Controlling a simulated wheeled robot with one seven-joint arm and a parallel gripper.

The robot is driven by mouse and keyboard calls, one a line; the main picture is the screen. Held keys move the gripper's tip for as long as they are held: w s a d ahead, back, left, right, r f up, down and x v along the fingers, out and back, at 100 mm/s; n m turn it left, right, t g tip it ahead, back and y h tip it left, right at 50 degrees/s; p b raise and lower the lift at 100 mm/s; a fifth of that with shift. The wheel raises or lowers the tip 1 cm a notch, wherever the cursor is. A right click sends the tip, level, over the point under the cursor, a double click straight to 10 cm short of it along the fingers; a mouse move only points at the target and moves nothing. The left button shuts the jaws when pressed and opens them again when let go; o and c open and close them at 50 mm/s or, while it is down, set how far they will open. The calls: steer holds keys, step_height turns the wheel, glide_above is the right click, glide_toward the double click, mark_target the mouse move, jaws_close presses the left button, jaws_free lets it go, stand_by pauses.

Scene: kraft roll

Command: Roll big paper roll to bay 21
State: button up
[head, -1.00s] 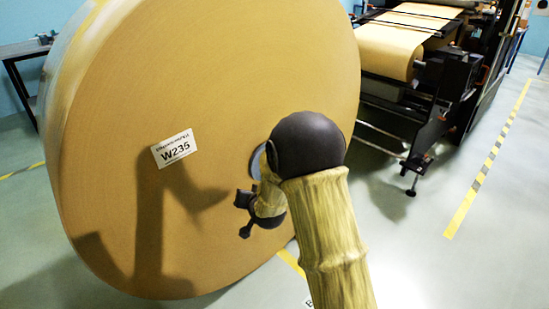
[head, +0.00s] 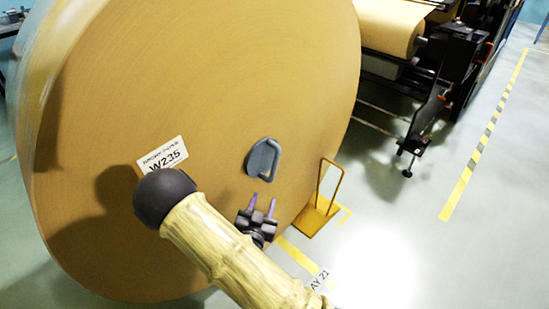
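The big brown paper roll (head: 200,80) stands on edge and fills the left and middle of the head view. Its flat face carries a white label, W235 (head: 163,155), partly covered by my arm. A grey handle (head: 264,158) sits on the face, right of the label. My gripper (head: 262,202) is below the handle, apart from it, with two purple-tipped fingers spread, pointing up and empty. Yellow floor tape and a partly cut-off bay 21 marking (head: 320,279) lie at the roll's lower right.
A yellow plate with an upright loop (head: 319,211) stands on the floor at the roll's right lower edge. A dark machine with a paper web (head: 440,60) stands behind right. Open floor and a yellow striped line (head: 487,135) lie to the right.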

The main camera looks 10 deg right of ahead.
mark_target(274, 167)
steer(key=shift+s, duration=0.1)
steer(key=b+x, duration=0.2)
steer(key=x, duration=1.5)
steer(key=shift+w, duration=0.2)
jaws_close()
stand_by(1.0)
